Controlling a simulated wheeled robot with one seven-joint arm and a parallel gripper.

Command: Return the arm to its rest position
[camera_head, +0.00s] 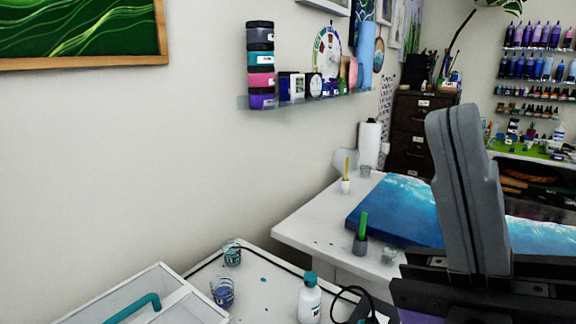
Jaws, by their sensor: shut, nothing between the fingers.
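Nothing held is visible.
A white table (310,228) carries a blue painted canvas (395,212), a grey cup with a green stick (361,240) and small glasses. A nearer white surface holds a white bottle (309,300) and two jars. A wall shelf (310,99) holds pots.

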